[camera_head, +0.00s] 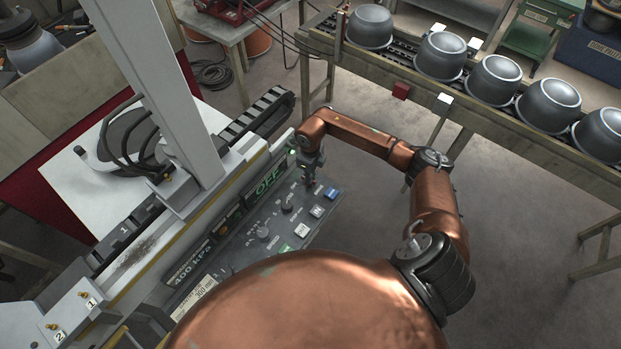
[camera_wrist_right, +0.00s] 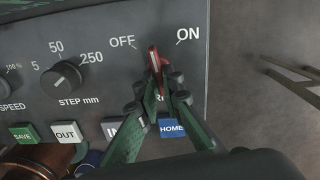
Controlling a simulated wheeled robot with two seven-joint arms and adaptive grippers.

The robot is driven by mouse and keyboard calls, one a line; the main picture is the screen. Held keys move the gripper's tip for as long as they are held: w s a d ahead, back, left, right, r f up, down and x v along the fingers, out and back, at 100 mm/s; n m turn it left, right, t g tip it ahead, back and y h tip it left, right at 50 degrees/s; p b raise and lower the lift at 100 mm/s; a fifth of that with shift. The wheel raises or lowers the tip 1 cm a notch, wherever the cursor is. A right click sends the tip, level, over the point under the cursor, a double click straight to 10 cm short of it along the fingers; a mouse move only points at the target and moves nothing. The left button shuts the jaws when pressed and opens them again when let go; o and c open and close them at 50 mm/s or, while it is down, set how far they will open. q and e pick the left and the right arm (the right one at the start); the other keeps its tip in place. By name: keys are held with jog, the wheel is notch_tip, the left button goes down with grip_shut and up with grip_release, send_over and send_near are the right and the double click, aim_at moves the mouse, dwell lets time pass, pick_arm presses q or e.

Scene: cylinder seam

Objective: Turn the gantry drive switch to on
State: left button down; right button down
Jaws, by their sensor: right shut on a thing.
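The gantry drive switch (camera_wrist_right: 153,58) is a red lever on the dark control panel (camera_wrist_right: 100,93), with OFF printed at its upper left and ON at its upper right. Its tip points nearly straight up, slightly toward OFF. My right gripper (camera_wrist_right: 161,90) is shut on the red switch, and its fingers cover the switch's lower part. In the head view the right gripper (camera_head: 309,178) reaches down to the panel's far right end, with the switch mostly hidden there. A green display (camera_head: 269,180) reads OFF. My left gripper is not in view.
The STEP mm knob (camera_wrist_right: 61,80) sits left of the switch. The blue HOME button (camera_wrist_right: 172,128) lies just below the fingers, beside other buttons. A conveyor (camera_head: 440,95) with several grey metal pots (camera_head: 445,53) stands at the back right.

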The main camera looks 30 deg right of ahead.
jog(key=m, duration=0.5)
jog(key=shift+a+m, duration=0.15)
jog(key=shift+m, duration=0.15)
jog(key=m, duration=0.5)
jog(key=shift+a+r, duration=0.1)
jog(key=shift+w+m, duration=0.1)
jog(key=shift+m, duration=0.2)
jog(key=c, duration=2.1)
grip_release()
notch_tip(320, 180, up, 12)
jog(key=shift+f, duration=0.1)
